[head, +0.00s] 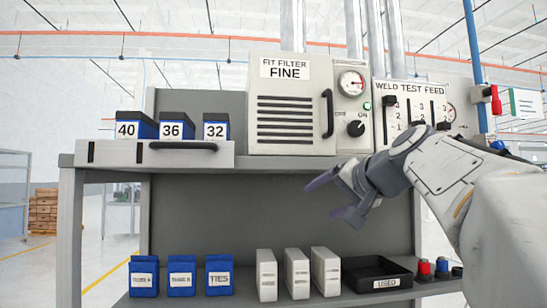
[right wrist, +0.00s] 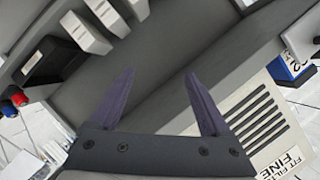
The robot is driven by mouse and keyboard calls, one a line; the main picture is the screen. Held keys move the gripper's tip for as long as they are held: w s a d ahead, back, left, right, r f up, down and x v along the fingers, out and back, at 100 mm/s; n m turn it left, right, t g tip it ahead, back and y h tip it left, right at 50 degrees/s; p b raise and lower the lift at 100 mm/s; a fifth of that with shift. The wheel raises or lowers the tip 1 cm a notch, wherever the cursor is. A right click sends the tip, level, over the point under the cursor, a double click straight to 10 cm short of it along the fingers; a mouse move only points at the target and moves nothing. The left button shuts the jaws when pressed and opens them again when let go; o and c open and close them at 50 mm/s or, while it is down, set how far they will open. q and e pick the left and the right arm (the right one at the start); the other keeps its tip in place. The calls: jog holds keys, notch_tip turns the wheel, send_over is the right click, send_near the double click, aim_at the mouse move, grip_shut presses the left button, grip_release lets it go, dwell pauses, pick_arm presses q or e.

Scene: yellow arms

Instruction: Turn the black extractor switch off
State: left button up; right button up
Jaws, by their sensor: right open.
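The black extractor switch (head: 356,128) is a round knob on the light panel right of the filter box, below a dial gauge. Small lettering sits above it, and its pointer seems to lean to the upper right. A small green lamp (head: 367,105) above it looks lit. My right gripper (head: 321,199) is open and empty, below and left of the knob, in front of the shelf opening and not touching anything. Its two spread fingers also show in the right wrist view (right wrist: 158,74), where the knob is not seen. My left gripper is not in view.
The filter box (head: 290,135) with a black handle (head: 327,114) stands left of the knob. The weld test feed panel (head: 412,103) with several sliders is right of it. The upper shelf edge (head: 270,162) runs below. A black tray (head: 378,275) and boxes stand on the lower shelf.

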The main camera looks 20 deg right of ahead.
aim_at(357, 128)
jog(key=s+d+r+m+t+h+p, duration=0.15)
jog(key=s+d+r, duration=0.25)
jog(key=r, duration=0.4)
jog(key=s+d+r+m+t+h, duration=0.1)
jog(key=s+d+r+t+h, duration=0.15)
jog(key=d+r, duration=0.4)
jog(key=shift+g+h, duration=0.3)
jog(key=shift+g, duration=0.1)
jog(key=w+p, duration=0.1)
jog(key=w, duration=0.1)
jog(key=w+r+p, duration=0.1)
jog(key=w+p, duration=0.1)
jog(key=w, duration=0.1)
jog(key=w+p, duration=0.2)
jog(key=w, duration=0.1)
jog(key=shift+w+d+r, duration=0.15)
jog(key=shift+w+r, duration=0.05)
jog(key=shift+r, duration=0.1)
jog(key=shift+w+d+f, duration=0.1)
jog(key=shift+w, duration=0.25)
jog(key=shift+c, duration=0.3)
